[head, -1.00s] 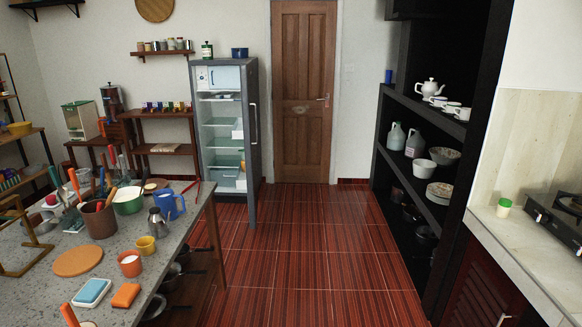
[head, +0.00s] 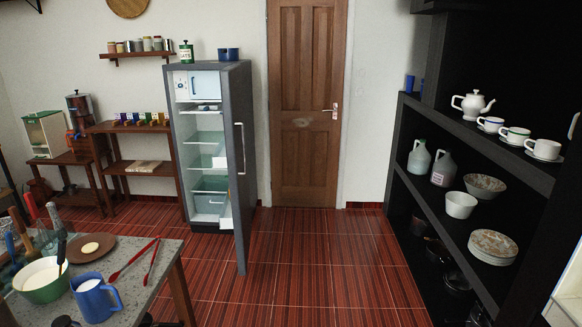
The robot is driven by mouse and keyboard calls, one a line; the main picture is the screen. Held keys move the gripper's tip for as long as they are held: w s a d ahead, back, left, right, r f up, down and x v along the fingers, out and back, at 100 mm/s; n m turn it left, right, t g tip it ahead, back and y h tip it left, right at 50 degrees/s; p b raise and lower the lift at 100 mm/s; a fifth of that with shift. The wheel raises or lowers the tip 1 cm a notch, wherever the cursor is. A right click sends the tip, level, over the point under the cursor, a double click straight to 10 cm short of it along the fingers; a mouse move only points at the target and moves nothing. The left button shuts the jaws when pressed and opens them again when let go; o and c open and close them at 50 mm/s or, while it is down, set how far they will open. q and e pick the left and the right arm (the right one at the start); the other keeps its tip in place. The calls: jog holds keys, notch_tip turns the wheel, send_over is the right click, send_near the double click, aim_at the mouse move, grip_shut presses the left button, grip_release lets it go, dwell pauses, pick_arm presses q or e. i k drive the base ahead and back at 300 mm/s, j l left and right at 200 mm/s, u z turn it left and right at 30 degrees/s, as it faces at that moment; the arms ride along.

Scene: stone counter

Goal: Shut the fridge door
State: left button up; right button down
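The fridge (head: 209,145) stands against the back wall, left of the wooden door. Its interior is visible, with white shelves, a small freezer compartment at the top and a greenish drawer low down. The grey fridge door (head: 238,170) stands open, swung out towards me on the fridge's right side. A long pale vertical handle (head: 241,148) is on the door's outer face, which faces right. Neither of my grippers shows in the head view.
The stone counter (head: 130,270) fills the lower left, with a blue jug (head: 96,297) and red tongs (head: 134,261) on it. A black shelf unit (head: 400,210) with crockery stands at the right. The red tiled floor (head: 315,260) between them is clear.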

aim_at(230, 154)
jog(key=i+u, duration=0.25)
jog(key=i, duration=0.65)
jog(key=i+l+u, duration=0.2)
jog(key=i, duration=0.7)
